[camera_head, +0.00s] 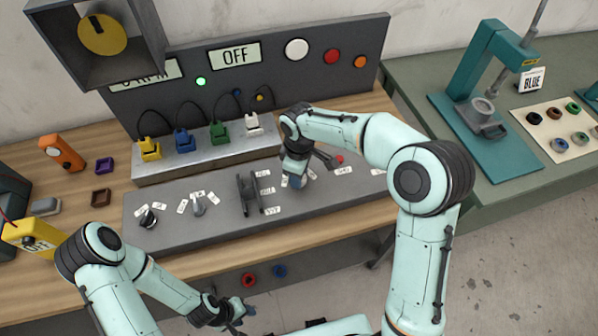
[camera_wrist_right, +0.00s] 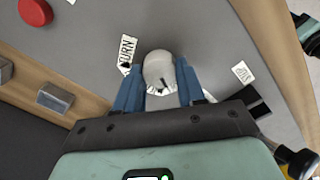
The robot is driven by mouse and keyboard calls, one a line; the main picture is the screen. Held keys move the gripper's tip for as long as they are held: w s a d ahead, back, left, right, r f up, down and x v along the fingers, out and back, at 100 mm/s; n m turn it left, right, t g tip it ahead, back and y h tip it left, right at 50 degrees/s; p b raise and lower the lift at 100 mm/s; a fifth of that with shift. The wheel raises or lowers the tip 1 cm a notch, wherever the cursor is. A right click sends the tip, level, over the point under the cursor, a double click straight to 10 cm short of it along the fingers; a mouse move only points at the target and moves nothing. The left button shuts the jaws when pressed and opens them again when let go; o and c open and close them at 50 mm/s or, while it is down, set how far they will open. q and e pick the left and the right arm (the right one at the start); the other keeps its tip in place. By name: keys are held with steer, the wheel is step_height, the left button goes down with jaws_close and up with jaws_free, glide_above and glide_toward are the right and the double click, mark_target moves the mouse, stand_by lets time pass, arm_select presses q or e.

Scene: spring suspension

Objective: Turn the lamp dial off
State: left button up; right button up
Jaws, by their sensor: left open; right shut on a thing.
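A grey control panel (camera_head: 225,235) on the wooden bench carries two dark-and-grey dials, a left one (camera_head: 147,217) and a right one (camera_head: 199,205), and a black lever unit (camera_head: 250,192). Their labels are too small to read, so I cannot tell which is the lamp dial. My right gripper (camera_wrist_right: 158,88) is shut on a pale rounded knob (camera_wrist_right: 158,66), its blue fingers on either side. The label beside it (camera_wrist_right: 126,52) seems to read "TURN". In the head view my right arm mostly hides this knob. My left gripper (camera_head: 236,311) is open and empty, low before the bench.
Coloured plugs stand on a metal ledge (camera_head: 210,155). A yellow box (camera_head: 32,238) marked OFF is at left. A teal press (camera_head: 490,120) stands at right.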

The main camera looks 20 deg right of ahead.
stand_by(0.3)
steer(key=o, duration=1.1)
steer(key=shift+c, duration=0.2)
arm_select(q)
steer(key=shift+w+r+p, duration=0.75)
steer(key=shift+w+r, duration=0.3)
steer(key=shift+w, duration=0.1)
arm_select(e)
step_height(320, 180, up, 14)
steer(key=shift+f, duration=0.25)
arm_select(q)
steer(key=shift+s, duration=0.1)
arm_select(e)
steer(key=shift+f, duration=0.1)
